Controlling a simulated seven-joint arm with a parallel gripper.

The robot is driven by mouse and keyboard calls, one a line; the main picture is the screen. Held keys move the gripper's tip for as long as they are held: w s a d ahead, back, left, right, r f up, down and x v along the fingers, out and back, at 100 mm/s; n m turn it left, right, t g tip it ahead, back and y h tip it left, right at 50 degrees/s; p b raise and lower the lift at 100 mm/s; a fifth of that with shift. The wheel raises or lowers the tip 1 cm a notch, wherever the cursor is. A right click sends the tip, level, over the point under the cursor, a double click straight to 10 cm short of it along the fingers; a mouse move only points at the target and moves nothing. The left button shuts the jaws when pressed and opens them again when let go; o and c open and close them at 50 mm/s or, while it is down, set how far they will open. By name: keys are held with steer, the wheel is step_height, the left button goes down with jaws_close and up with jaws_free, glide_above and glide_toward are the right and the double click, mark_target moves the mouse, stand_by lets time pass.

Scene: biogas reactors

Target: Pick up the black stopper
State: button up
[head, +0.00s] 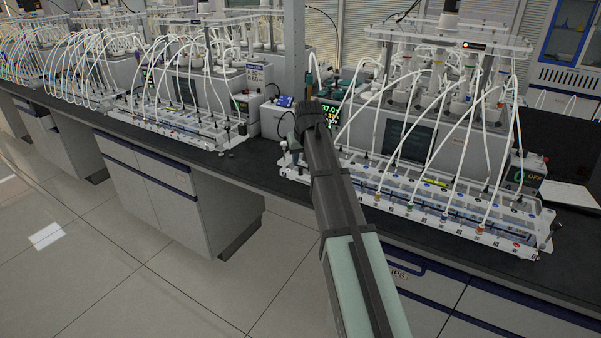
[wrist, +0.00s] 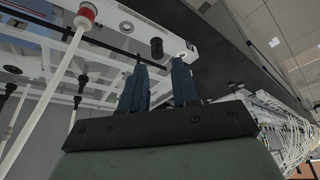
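In the wrist view, a black stopper (wrist: 156,47) stands out from a white rail. It lies just beyond my gripper (wrist: 161,68) and lines up with the gap between the two dark blue fingers. The fingers are apart with nothing between them. I cannot tell how far their tips are from the stopper. In the head view, my arm reaches over the left end of the right-hand white rack (head: 480,228).
White tubes run from the rack to the reactor unit (head: 425,135) behind it. In the wrist view, a tube with a red and white cap (wrist: 85,14) is left of the fingers, and other black stoppers (wrist: 83,80) show. Dark bench top (head: 262,172) is clear left of the rack.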

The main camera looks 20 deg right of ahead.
mark_target(301, 168)
steer(key=x, duration=0.4)
steer(key=shift+s+d+f, duration=0.1)
steer(key=shift+s+f, duration=0.05)
steer(key=shift+s, duration=0.05)
jaws_close()
